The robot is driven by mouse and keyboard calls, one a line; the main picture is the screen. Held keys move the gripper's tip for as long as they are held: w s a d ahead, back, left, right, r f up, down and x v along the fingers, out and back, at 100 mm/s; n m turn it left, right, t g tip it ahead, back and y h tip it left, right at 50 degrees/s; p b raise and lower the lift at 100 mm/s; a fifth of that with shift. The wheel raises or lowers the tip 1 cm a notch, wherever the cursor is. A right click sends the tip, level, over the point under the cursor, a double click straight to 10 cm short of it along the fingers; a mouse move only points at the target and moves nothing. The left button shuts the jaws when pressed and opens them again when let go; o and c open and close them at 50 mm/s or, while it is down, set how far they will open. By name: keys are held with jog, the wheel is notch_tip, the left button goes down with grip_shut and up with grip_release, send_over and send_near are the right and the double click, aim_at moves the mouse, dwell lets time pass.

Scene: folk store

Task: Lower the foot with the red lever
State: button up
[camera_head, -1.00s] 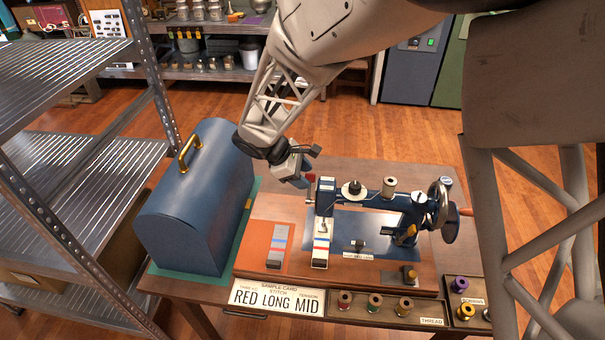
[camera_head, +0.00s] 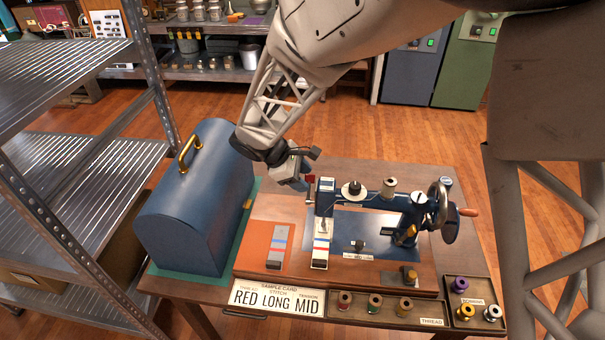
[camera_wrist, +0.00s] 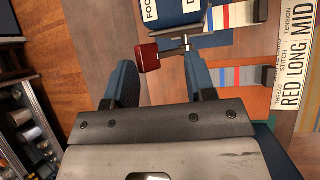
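The blue sewing machine (camera_head: 370,200) stands on a wooden base on the table. The red lever (camera_head: 310,178) sticks out from the left, head end of the machine. My gripper (camera_head: 301,178) is at that end, right beside the lever. In the wrist view my gripper (camera_wrist: 163,68) is open, with its two blue fingers apart. The red lever (camera_wrist: 148,57) lies just past the fingertips, nearer the left finger, on a short metal stem from the machine head (camera_wrist: 180,12). A partly cut-off label starting "FOO" is on the head. The foot itself is not clearly visible.
A blue domed case (camera_head: 195,205) with a brass handle stands left of my gripper. A sample card (camera_head: 277,298) reading RED LONG MID lies at the front, beside a thread tray (camera_head: 388,319). A metal shelf (camera_head: 150,80) stands at the left.

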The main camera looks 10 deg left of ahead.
jog(key=shift+s, duration=0.15)
jog(key=shift+s+r, duration=0.1)
jog(key=shift+s, duration=1.45)
jog(key=shift+s+f, duration=0.3)
jog(key=shift+s, duration=0.45)
dwell(0.4)
jog(key=shift+s+f, duration=0.45)
jog(key=shift+s, duration=0.15)
